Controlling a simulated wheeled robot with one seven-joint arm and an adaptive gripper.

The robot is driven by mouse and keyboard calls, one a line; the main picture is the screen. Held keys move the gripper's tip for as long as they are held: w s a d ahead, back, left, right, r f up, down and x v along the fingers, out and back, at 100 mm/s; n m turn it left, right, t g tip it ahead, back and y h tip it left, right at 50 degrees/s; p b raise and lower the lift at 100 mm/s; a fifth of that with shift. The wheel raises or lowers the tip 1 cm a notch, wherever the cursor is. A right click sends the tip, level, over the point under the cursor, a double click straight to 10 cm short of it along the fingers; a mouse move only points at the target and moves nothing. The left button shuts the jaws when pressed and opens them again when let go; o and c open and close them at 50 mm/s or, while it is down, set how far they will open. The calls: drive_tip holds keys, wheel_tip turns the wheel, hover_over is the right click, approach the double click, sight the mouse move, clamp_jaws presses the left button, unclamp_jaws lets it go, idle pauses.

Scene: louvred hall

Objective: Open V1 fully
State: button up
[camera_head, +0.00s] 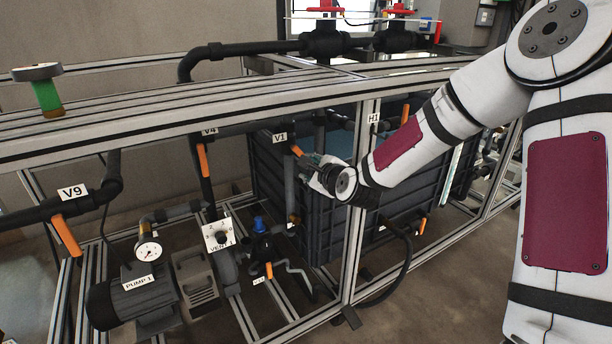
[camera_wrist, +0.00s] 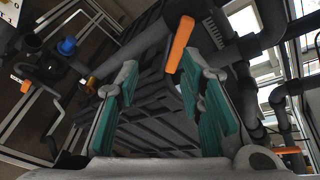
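The V1 label (camera_head: 280,137) sits on the dark pipe below the frame rail in the head view. V1's orange lever (camera_head: 297,151) is just right of the label and slants down to the right. My gripper (camera_head: 312,160) is close to the lever's lower end. In the wrist view the orange lever (camera_wrist: 180,44) stands ahead of my gripper (camera_wrist: 160,76), near the tip of the right-hand finger. The teal-padded fingers are apart with nothing held between them. I cannot tell whether a finger touches the lever.
A dark ribbed tank (camera_head: 275,170) stands behind the lever. The aluminium rail (camera_head: 230,116) runs above it, and an upright post (camera_head: 360,200) is close by my wrist. Other orange levers at V4 (camera_head: 203,160) and V9 (camera_head: 67,235) are to the left, and H1's (camera_head: 405,114) is to the right.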

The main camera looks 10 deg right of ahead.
drive_tip(key=shift+w+d+f+m+t+h+b, duration=0.2)
drive_tip(key=shift+w+f+m, duration=0.35)
drive_tip(key=shift+w, duration=1.25)
drive_tip(key=shift+w+d+f+m+t+h+b, duration=0.15)
drive_tip(key=shift+w+d+f+m+t, duration=0.3)
drive_tip(key=shift+w, duration=1.3)
drive_tip(key=shift+w+f+m+t+h+b, duration=0.15)
drive_tip(key=shift+w+f+m, duration=0.5)
drive_tip(key=shift+w, duration=1.15)
drive_tip(key=shift+c, duration=0.6)
clamp_jaws()
